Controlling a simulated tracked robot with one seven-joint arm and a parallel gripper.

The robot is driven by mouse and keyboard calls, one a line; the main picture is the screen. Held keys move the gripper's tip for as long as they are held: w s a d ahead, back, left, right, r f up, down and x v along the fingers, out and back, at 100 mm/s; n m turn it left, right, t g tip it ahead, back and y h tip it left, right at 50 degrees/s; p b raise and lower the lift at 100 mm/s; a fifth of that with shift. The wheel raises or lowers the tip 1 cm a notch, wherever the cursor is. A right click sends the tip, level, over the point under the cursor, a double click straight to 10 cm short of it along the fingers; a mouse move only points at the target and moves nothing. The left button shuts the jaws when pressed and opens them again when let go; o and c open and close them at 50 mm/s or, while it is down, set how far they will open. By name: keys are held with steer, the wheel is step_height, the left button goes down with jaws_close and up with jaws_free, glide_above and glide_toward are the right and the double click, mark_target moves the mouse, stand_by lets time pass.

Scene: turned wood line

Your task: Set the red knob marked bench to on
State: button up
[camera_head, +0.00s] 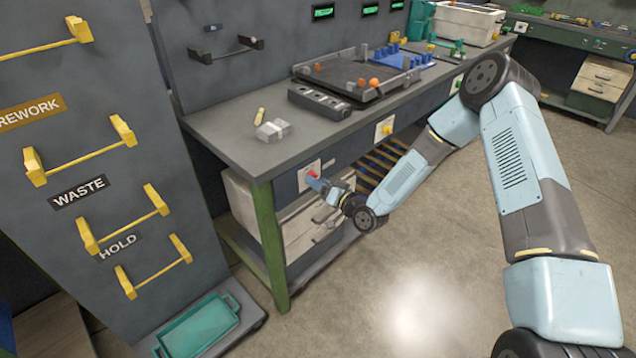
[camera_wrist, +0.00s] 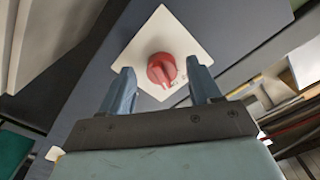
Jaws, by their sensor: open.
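The red knob (camera_wrist: 161,69) sits on a white square plate (camera_wrist: 157,38) on the dark front panel of the bench. Small marks show on the plate beside the knob, too small to read. In the head view the plate (camera_head: 301,180) is at the near left end of the bench, with the knob mostly hidden by my gripper. My gripper (camera_wrist: 161,84) is open, with one blue finger on each side of the knob in the wrist view. I see gaps between the fingers and the knob. In the head view my gripper (camera_head: 318,183) is close to the plate.
A yellow knob on a plate (camera_head: 386,129) sits farther right along the bench front. The green bench leg (camera_head: 269,240) and pale drawers (camera_head: 305,228) are below. A dark panel with yellow handles (camera_head: 75,165) stands at left. The floor at right is clear.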

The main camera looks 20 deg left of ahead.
steer(key=v, duration=1.3)
